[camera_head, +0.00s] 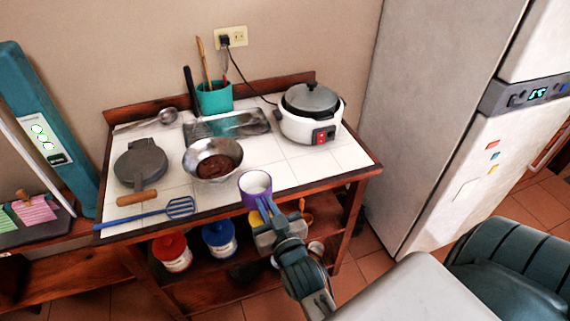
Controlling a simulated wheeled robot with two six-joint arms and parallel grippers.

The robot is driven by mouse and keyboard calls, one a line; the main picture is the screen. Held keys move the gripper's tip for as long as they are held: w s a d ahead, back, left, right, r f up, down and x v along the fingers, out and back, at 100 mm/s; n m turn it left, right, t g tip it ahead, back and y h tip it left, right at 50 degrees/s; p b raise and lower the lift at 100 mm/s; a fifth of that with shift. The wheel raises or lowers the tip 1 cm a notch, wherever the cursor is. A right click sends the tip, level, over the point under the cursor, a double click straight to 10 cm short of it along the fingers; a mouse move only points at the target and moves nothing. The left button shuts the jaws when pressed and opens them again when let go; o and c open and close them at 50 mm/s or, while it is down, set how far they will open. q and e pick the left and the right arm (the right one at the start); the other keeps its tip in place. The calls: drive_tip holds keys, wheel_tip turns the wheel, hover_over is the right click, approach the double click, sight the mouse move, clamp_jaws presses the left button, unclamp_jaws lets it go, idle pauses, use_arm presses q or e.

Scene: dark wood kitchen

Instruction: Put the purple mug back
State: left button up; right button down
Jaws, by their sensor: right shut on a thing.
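The purple mug (256,187) has a white inside and shows upright at the front edge of the tiled counter (296,166). My right gripper (265,212) comes from the lower right and is shut on the mug at its near side. Its fingers partly cover the mug's lower part. I cannot tell whether the mug's base touches the counter or is held just off its edge. My left gripper is not in view.
A metal bowl (212,160) with brown contents, a blue slotted spatula (150,213), a dark round press (141,165) and a white cooker (311,118) stand on the counter. A teal utensil holder (214,97) is behind. Red-lidded (172,250) and blue-lidded jars (219,238) are on the shelf below. A fridge (440,130) stands right.

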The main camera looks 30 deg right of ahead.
drive_tip(key=shift+m+h, duration=0.4)
drive_tip(key=shift+h, duration=0.2)
drive_tip(key=w+d+b, duration=0.1)
drive_tip(key=w+d, duration=0.2)
drive_tip(key=d, duration=0.1)
drive_tip(key=w+d+f+b, duration=0.1)
drive_tip(key=w+d, duration=0.3)
drive_tip(key=d, duration=0.1)
drive_tip(key=w+d+b, duration=0.1)
drive_tip(key=w+d, duration=0.3)
drive_tip(key=shift+d+f, duration=0.35)
wheel_tip(320, 180, down, 3)
drive_tip(key=b, duration=0.2)
drive_tip(key=shift+f+b, duration=0.2)
drive_tip(key=shift+b, duration=0.2)
drive_tip(key=shift+f, duration=0.25)
drive_tip(key=c, duration=1.5)
unclamp_jaws()
